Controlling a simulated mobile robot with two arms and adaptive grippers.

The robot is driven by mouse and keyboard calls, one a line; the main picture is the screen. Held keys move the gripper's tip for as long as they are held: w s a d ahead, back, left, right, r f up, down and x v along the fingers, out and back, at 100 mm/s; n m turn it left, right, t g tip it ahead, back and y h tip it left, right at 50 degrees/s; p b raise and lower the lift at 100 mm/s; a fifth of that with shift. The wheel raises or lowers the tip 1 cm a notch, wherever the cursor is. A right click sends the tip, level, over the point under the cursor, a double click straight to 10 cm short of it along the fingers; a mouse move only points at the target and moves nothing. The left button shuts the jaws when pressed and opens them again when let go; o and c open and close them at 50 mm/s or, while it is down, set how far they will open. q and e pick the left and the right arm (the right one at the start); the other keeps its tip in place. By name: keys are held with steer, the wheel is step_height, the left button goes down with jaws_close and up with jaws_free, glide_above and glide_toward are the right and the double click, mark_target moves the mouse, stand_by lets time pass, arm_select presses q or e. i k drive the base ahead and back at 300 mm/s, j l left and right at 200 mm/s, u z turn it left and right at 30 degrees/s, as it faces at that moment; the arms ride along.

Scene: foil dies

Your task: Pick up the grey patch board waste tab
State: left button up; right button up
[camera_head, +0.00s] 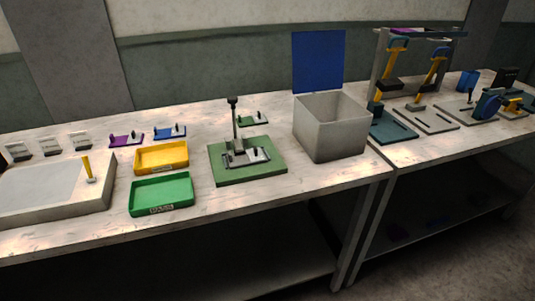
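I cannot make out a grey waste tab for certain. A green base plate (228,174) stands in the middle of the near table, with a grey fixture (236,159) and an upright dark-knobbed lever (234,118) on it. Small pale and dark parts sit on the fixture, too small to tell apart. Neither of my grippers shows in the head view.
A green tray (162,207) and a yellow tray (161,170) stand left of the fixture. A pale box (335,144) with its blue lid (318,62) raised stands to the right. A low grey slab (62,218) with a yellow peg (88,169) fills the left end. Presses stand on the far-right table.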

mark_target(255, 155)
steer(key=i+l+u, duration=0.6)
steer(key=i+l, duration=0.25)
steer(key=k+l+u, duration=0.25)
steer(key=u, duration=0.2)
steer(key=k, duration=0.1)
